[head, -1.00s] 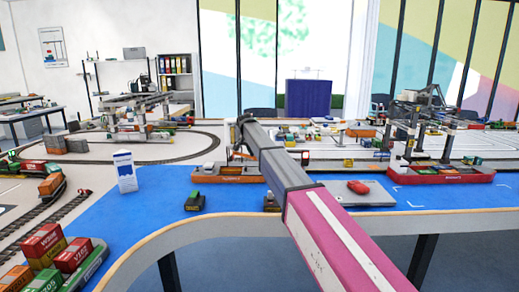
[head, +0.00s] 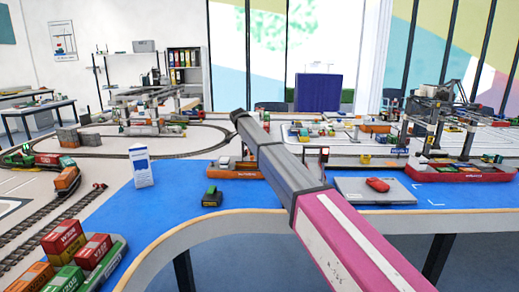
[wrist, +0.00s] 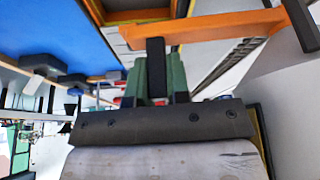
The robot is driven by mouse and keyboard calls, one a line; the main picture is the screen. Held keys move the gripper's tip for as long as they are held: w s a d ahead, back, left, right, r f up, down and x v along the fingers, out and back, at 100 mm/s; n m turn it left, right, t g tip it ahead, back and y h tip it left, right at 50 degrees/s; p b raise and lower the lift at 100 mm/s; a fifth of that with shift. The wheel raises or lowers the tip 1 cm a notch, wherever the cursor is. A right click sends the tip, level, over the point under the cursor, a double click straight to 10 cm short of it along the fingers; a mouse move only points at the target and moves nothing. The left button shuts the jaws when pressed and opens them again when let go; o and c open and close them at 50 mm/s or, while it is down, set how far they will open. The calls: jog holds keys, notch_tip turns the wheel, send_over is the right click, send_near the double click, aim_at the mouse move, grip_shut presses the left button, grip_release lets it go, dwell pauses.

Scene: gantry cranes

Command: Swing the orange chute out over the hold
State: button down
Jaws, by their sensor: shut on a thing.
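In the wrist view the orange chute (wrist: 205,27) runs as a flat bar across the top, from the upper middle to the right edge. My gripper (wrist: 157,75) has its green fingers on either side of a dark upright handle (wrist: 155,58) below the chute and is shut on it. In the head view my own arm hides the gripper and the chute. An orange-hulled ship (head: 222,171) lies on the blue water behind the arm. The inside of its hold cannot be made out there.
A white and blue box (head: 142,168) stands left of the ship, with a small green-topped boat (head: 212,198) in front. A grey platform (head: 350,195) carries a red block (head: 378,185). A red ship (head: 450,173) lies at right. Container stacks (head: 65,240) fill the lower left.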

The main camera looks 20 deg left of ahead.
jog(key=shift+s+a+m+g, duration=0.2)
jog(key=shift+a+m, duration=0.3)
jog(key=shift+s+a+m+g, duration=0.15)
jog(key=shift+a+m+g, duration=0.05)
jog(key=shift+a+m, duration=0.3)
jog(key=c, duration=1.1)
grip_release()
jog(key=v, duration=1)
jog(key=shift+a+r, duration=0.2)
jog(key=shift+r, duration=0.15)
jog(key=shift+s, duration=0.1)
